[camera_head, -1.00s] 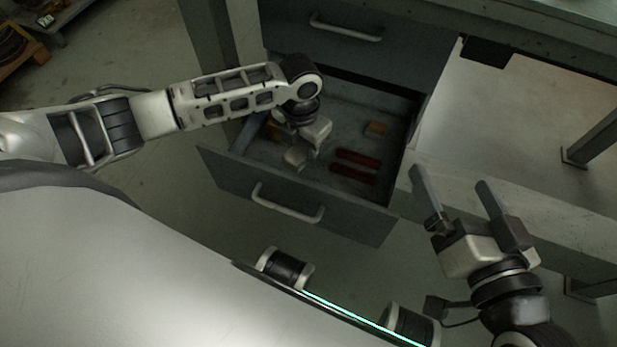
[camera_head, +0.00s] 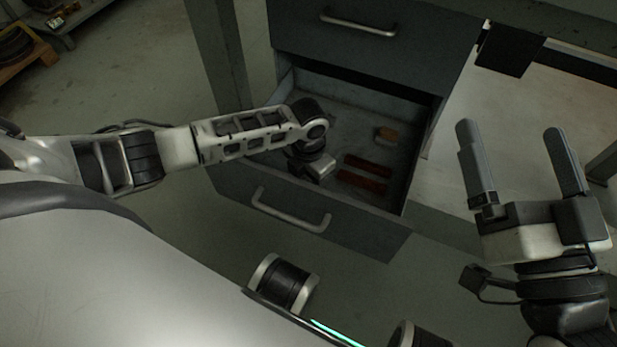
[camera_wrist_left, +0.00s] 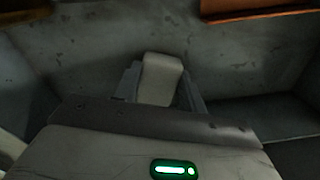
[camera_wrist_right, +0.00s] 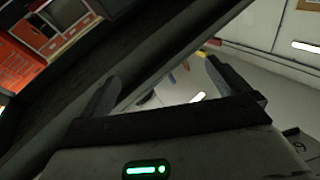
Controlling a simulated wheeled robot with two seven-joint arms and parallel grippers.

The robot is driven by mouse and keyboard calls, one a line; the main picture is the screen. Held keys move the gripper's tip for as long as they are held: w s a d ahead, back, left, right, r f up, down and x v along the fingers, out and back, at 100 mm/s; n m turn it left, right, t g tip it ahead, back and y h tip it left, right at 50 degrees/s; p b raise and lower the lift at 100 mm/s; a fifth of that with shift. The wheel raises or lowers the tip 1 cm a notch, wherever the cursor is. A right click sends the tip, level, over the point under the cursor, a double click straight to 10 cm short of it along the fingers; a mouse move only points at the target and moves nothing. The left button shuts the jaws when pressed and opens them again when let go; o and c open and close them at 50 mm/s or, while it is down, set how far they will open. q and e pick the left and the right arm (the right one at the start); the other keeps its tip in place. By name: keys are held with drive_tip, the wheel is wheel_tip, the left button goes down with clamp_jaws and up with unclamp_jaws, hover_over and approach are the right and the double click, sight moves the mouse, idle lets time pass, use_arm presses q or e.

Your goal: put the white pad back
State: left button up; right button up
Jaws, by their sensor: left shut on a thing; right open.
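The white pad (camera_wrist_left: 161,78) is between the fingers of my left gripper (camera_wrist_left: 160,85) in the left wrist view. My left gripper is shut on it, low inside the open drawer (camera_head: 300,80). In the head view the left wrist reaches over the drawer's front panel, and the fingers and pad are mostly hidden behind the wrist and panel. I cannot tell whether the pad touches the drawer floor. My right gripper (camera_head: 523,165) is open and empty, to the right of the drawer; its fingers also show in the right wrist view (camera_wrist_right: 160,85).
Two dark red bars (camera_head: 365,174) lie in the drawer right of my left wrist, with a tan-and-dark block (camera_head: 386,135) behind them. A shut drawer (camera_head: 370,45) with a handle is above. The open drawer's front has a handle (camera_head: 290,210).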

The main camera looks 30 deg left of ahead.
sight(308, 180)
use_arm(q)
drive_tip(key=shift+f, duration=0.1)
drive_tip(key=o, duration=1)
drive_tip(key=shift+c, duration=0.2)
use_arm(e)
drive_tip(key=shift+r, duration=0.2)
use_arm(q)
drive_tip(key=shift+r, duration=0.2)
wheel_tip(308, 180, up, 7)
drive_tip(key=p, duration=0.3)
drive_tip(key=shift+f+p, duration=0.15)
drive_tip(key=shift+p, duration=0.15)
drive_tip(key=shift+r+p, duration=1)
drive_tip(key=shift+r, duration=1.6)
use_arm(e)
wheel_tip(308, 180, down, 6)
drive_tip(key=s+m+g+h, duration=0.2)
drive_tip(key=g, duration=0.1)
drive_tip(key=shift+s+g+h, duration=0.15)
drive_tip(key=shift+g+h, duration=0.15)
drive_tip(key=shift+g, duration=0.1)
drive_tip(key=shift+a, duration=0.15)
use_arm(q)
drive_tip(key=shift+d, duration=0.1)
use_arm(e)
drive_tip(key=shift+r, duration=0.1)
